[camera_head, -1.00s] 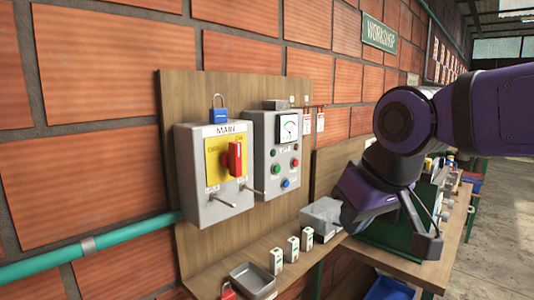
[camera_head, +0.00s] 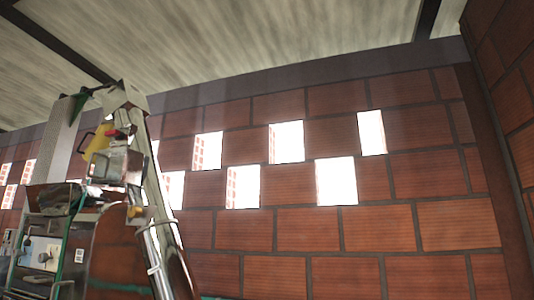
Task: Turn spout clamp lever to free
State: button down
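A tall pulper elevator (camera_head: 162,245) with a slanted metal leg stands at the left. Near its top is a grey metal box (camera_head: 118,166). A yellow part (camera_head: 98,141) and a small red part (camera_head: 112,133) sit just above the box. A green part (camera_head: 77,106) hangs at the upper left. I cannot make out which part is the spout clamp lever, or how it is set. My gripper is out of this view.
A brick wall (camera_head: 375,227) with several bright openings (camera_head: 336,181) fills the middle and right. A sloping corrugated roof (camera_head: 250,50) is overhead. A machine panel (camera_head: 42,253) with a white sheet stands at the lower left. The floor is not visible.

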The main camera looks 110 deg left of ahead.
aim_at(117, 135)
jog(key=j+u, duration=0.15)
jog(key=u, duration=4.4)
jog(key=i+j+u, duration=0.3)
jog(key=i+u, duration=0.35)
jog(key=i+z, duration=0.15)
jog(key=i, duration=0.25)
jog(key=i+j+z, duration=0.15)
jog(key=i, duration=0.25)
